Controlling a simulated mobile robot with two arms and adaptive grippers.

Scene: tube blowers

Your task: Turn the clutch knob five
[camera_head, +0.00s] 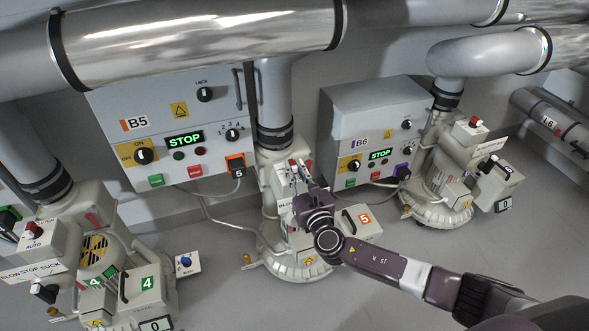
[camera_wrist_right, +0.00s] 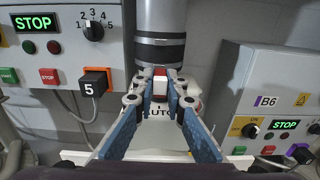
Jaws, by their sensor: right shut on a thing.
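The blower marked 5 (camera_head: 283,262) stands in the middle of the head view, below the B5 control box (camera_head: 180,125). In the right wrist view, its clutch knob (camera_wrist_right: 160,73), red and white, sits on top beside a label partly readable as "AUTO" (camera_wrist_right: 187,114). My right gripper (camera_head: 300,170) reaches in from the lower right and is shut on the knob, with its fingertips (camera_wrist_right: 159,78) on either side. The gripper hides most of the knob in the head view, and its exact turn cannot be told. My left gripper is not in view.
The B5 display (camera_head: 184,140) reads STOP, as does the B6 box (camera_head: 372,130) to the right. Blower 4 (camera_head: 95,265) stands left and blower 6 (camera_head: 440,185) right. A large metal pipe (camera_head: 200,40) crosses above. Floor is clear in front.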

